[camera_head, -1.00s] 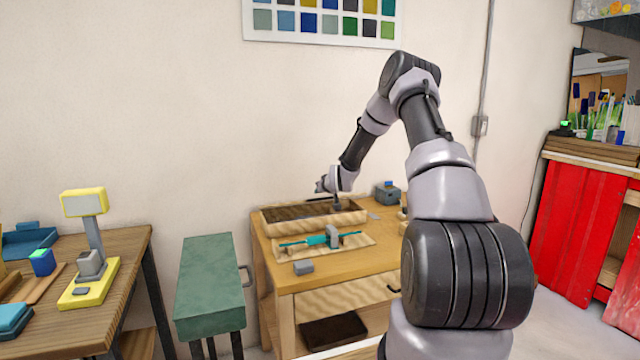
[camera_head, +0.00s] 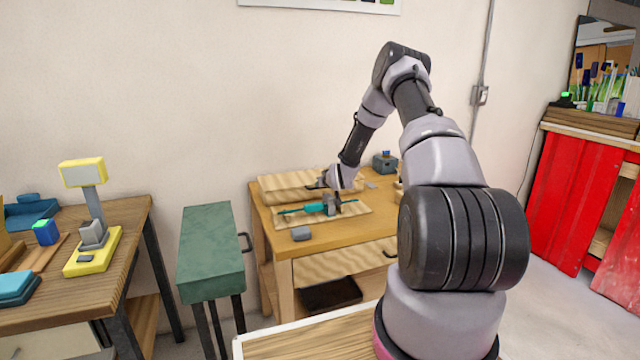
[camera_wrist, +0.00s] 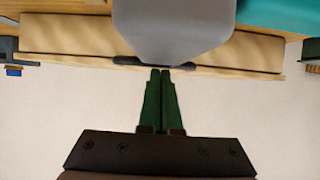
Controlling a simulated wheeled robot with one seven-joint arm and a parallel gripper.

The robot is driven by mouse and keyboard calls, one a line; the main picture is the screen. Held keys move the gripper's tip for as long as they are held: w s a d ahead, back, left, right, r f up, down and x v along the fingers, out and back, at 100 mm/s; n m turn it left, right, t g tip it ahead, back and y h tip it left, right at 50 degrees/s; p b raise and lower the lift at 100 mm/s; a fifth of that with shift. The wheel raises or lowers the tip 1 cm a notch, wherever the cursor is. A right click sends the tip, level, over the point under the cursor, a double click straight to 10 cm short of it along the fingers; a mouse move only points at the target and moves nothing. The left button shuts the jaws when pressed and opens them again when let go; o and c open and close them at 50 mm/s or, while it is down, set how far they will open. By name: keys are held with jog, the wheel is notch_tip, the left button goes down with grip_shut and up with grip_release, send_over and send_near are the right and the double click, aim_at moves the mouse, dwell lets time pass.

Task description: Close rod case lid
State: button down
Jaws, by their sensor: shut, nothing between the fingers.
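The rod case (camera_head: 290,187) is a long, pale wooden box at the back of the wooden workbench, against the wall. Its lid lies down over the top, and the dark inside does not show. In the wrist view my green fingers (camera_wrist: 160,74) are together and empty. There the pale wooden case (camera_wrist: 75,35) runs across behind the fingertips; whether they touch it I cannot tell.
In front of the case lies a wooden board (camera_head: 356,209) with a teal rod-like tool (camera_head: 300,209) and a grey block. A small grey block (camera_head: 301,233) sits at the bench's front left. A grey box (camera_head: 385,162) stands at the back right.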

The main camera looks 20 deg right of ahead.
jog(key=shift+s+f, duration=0.1)
jog(key=v, duration=1)
jog(key=shift+s+r, duration=0.25)
jog(key=shift+r, duration=0.1)
jog(key=s+a+r+m+g, duration=0.1)
jog(key=s+a+r, duration=0.1)
jog(key=s+r, duration=0.45)
jog(key=s+a+r+g+h, duration=0.1)
jog(key=s+r, duration=0.2)
jog(key=r, duration=0.7)
jog(key=s+a+r+m+g, duration=0.1)
jog(key=s+a+r, duration=0.1)
jog(key=s+r, duration=0.45)
jog(key=s+a+r+m+y, duration=0.1)
jog(key=s+a+r, duration=0.1)
jog(key=s, duration=0.7)
jog(key=s+a+r+g, duration=0.1)
jog(key=s+a+r, duration=0.2)
jog(key=s, duration=0.6)
jog(key=s+a+r+m+g+y, duration=0.1)
jog(key=s+a+r, duration=0.1)
jog(key=s+r, duration=0.3)
jog(key=s, duration=0.4)
jog(key=shift+a+m+y, duration=0.3)
jog(key=shift+r, duration=0.1)
